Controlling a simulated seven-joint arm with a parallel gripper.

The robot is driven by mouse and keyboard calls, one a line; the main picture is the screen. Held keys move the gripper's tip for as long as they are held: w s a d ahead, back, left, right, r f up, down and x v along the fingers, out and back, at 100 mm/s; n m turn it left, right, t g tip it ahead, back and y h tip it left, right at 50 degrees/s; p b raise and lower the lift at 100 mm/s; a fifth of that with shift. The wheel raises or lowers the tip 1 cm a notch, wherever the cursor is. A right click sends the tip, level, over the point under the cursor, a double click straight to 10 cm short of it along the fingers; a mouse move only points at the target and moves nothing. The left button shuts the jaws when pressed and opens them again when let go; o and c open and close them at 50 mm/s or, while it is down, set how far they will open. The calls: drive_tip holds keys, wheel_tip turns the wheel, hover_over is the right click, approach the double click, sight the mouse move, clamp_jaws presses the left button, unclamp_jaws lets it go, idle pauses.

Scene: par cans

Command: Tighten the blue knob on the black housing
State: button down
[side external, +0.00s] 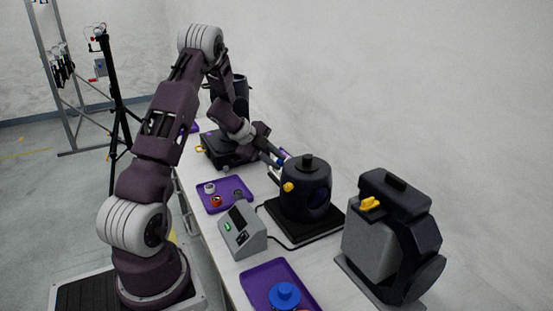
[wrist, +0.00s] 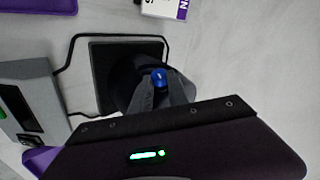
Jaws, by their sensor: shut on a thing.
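The black housing (side external: 308,190) stands upright on a black base plate (side external: 328,222) in the side view, with a yellow knob on its near side. In the wrist view the dark housing (wrist: 123,78) is partly hidden behind my gripper. The blue knob (wrist: 159,76) shows between my fingertips there; in the side view it is a tiny blue patch. My gripper (wrist: 160,85) is shut on the blue knob, its grey fingers on either side. In the side view my gripper (side external: 282,161) reaches the housing's upper left side.
A second dark unit (side external: 393,235) with a yellow handle stands at the right. Purple trays (side external: 236,185) hold small parts, including a blue disc (side external: 285,294). The wall runs behind the table.

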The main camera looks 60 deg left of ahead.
drive_tip(key=m+t+y, duration=0.1)
drive_tip(key=t, duration=0.2)
drive_tip(key=f+m+t+y, duration=0.1)
drive_tip(key=t, duration=0.2)
drive_tip(key=f+m+t, duration=0.1)
drive_tip(key=t, duration=0.2)
drive_tip(key=shift+s+d+t+y, duration=0.2)
drive_tip(key=shift+s+t+y, duration=0.2)
drive_tip(key=shift+m+t, duration=0.3)
drive_tip(key=c, duration=1.3)
unclamp_jaws()
drive_tip(key=shift+o, duration=0.2)
drive_tip(key=s, duration=0.7)
drive_tip(key=shift+d+f, duration=0.3)
drive_tip(key=shift+d, duration=0.05)
